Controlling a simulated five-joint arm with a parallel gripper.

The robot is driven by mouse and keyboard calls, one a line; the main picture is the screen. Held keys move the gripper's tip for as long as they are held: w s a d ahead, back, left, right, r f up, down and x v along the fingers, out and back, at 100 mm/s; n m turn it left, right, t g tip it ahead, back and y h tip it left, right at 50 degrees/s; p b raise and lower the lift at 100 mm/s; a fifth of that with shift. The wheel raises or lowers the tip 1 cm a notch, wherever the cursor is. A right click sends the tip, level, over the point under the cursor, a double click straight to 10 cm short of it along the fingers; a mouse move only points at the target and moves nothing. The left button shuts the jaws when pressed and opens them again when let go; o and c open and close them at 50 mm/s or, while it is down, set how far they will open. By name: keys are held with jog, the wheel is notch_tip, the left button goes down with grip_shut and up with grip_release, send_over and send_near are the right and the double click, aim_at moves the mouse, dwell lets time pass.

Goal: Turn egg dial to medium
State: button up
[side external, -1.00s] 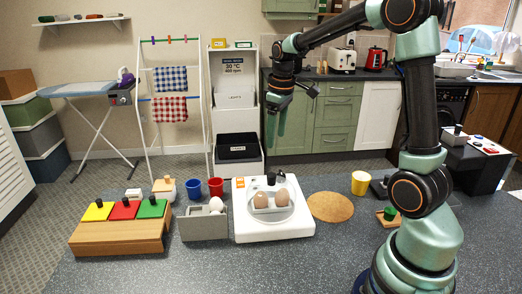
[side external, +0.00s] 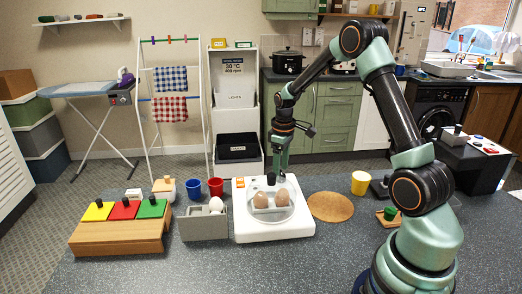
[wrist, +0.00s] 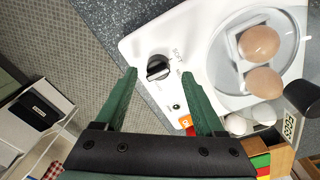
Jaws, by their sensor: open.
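The white egg cooker (side external: 245,228) stands on the counter, with brown eggs (side external: 261,200) under its clear lid. The lid's black knob (side external: 271,179) stands on top and also shows at the right of the wrist view (wrist: 302,96). The black egg dial (wrist: 158,68) is at the cooker's back edge, with small printed labels beside it. Its white mark is too small to read surely. My gripper (wrist: 159,73) is open and empty, its green fingertips on either side of the dial in the wrist view. In the side view my gripper (side external: 281,173) hangs behind the lid knob, hiding the dial.
A grey holder (side external: 204,226) with a white egg, a blue cup (side external: 194,190) and a red cup (side external: 215,187) stand left. A round cork mat (side external: 331,207) lies right. Bare counter lies in front.

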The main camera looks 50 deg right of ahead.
jog(key=shift+d+f, duration=0.1)
jog(key=shift+f, duration=0.95)
grip_shut()
jog(key=shift+m, duration=0.4)
jog(key=m, duration=0.4)
jog(key=shift+m, duration=0.4)
jog(key=m, duration=0.5)
jog(key=shift+m+g, duration=0.4)
jog(key=shift+w+m, duration=0.1)
jog(key=shift+m, duration=0.2)
